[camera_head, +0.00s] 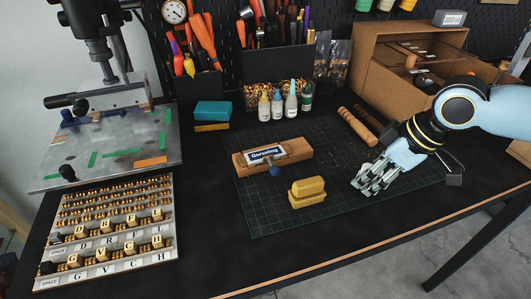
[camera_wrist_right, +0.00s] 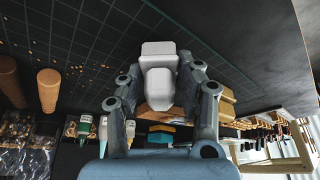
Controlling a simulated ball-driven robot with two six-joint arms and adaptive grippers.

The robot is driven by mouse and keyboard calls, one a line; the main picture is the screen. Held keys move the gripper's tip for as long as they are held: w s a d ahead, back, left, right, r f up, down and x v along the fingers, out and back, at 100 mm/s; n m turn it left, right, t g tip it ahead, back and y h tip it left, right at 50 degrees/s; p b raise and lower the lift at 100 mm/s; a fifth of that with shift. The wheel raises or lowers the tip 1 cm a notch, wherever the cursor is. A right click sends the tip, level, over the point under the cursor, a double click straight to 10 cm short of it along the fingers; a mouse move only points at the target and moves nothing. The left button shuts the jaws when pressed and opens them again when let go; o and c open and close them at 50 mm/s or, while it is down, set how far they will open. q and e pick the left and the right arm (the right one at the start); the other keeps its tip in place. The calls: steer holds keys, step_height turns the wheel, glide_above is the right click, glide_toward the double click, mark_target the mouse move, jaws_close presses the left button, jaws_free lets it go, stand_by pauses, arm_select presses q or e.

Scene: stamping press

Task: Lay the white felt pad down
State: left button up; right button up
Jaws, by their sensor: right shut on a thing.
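The white felt pad (camera_wrist_right: 159,84) is between the two fingers of my right gripper (camera_wrist_right: 162,72) in the right wrist view. It looks like a pale block with a wider part beyond it. In the head view my right gripper (camera_head: 371,180) is low over the right part of the dark green cutting mat (camera_head: 350,208). The pad is mostly hidden by the fingers there. I cannot tell whether the pad touches the mat. My left gripper is not in view.
A yellow block (camera_head: 308,186) sits on the mat left of the gripper, with a wooden holder (camera_head: 240,167) bearing a name label behind it. Wooden rods (camera_head: 357,126) lie behind the gripper. Glue bottles (camera_head: 264,107) stand at the back. The mat's front right is clear.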

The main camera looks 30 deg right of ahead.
steer(key=shift+f, duration=0.35)
steer(key=o, duration=1.1)
steer(key=shift+r, duration=0.1)
